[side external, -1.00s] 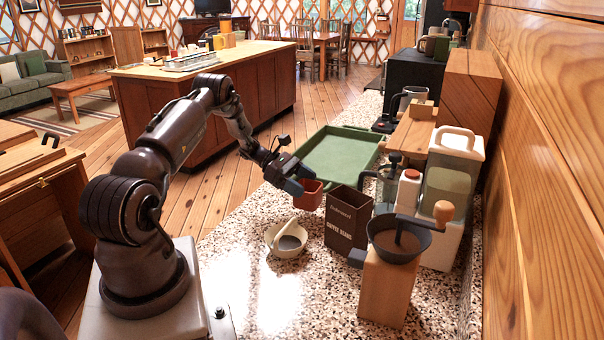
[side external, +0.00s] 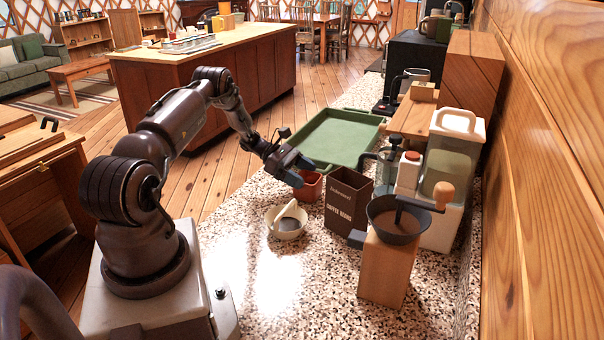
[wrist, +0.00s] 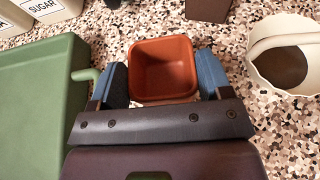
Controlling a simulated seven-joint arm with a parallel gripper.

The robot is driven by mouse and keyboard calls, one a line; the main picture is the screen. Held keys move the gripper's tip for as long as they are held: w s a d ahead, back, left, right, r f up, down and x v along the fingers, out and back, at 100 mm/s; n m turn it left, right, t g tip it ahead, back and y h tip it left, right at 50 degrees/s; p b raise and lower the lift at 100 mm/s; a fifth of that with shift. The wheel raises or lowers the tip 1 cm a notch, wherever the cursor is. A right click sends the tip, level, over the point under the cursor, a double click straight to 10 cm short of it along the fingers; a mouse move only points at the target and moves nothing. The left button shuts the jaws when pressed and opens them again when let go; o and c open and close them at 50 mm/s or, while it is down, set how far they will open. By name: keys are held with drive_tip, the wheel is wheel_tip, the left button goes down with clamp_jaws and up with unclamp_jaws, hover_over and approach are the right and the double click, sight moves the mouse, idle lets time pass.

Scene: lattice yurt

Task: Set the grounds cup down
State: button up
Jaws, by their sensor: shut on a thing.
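The grounds cup (side external: 311,187) is a small square reddish-orange cup. In the wrist view the cup (wrist: 163,68) sits between the two blue fingertips and its inside looks empty. My gripper (side external: 296,171) is shut on it from both sides; in the wrist view the gripper (wrist: 162,84) has one finger against each side. The cup is upright, at or very close to the speckled counter (side external: 262,245). I cannot tell whether its base touches. Part of the cup is hidden behind the fingers in the side view.
A green tray (side external: 338,140) lies behind the cup. A cream bowl (side external: 287,232) with dark contents is in front. A brown coffee-beans box (side external: 345,205) stands to the right, with a hand grinder (side external: 385,270) nearer.

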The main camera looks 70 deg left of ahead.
drive_tip(key=shift+f, duration=0.3)
drive_tip(key=o, duration=1)
drive_tip(key=shift+a, duration=0.1)
drive_tip(key=v, duration=1.3)
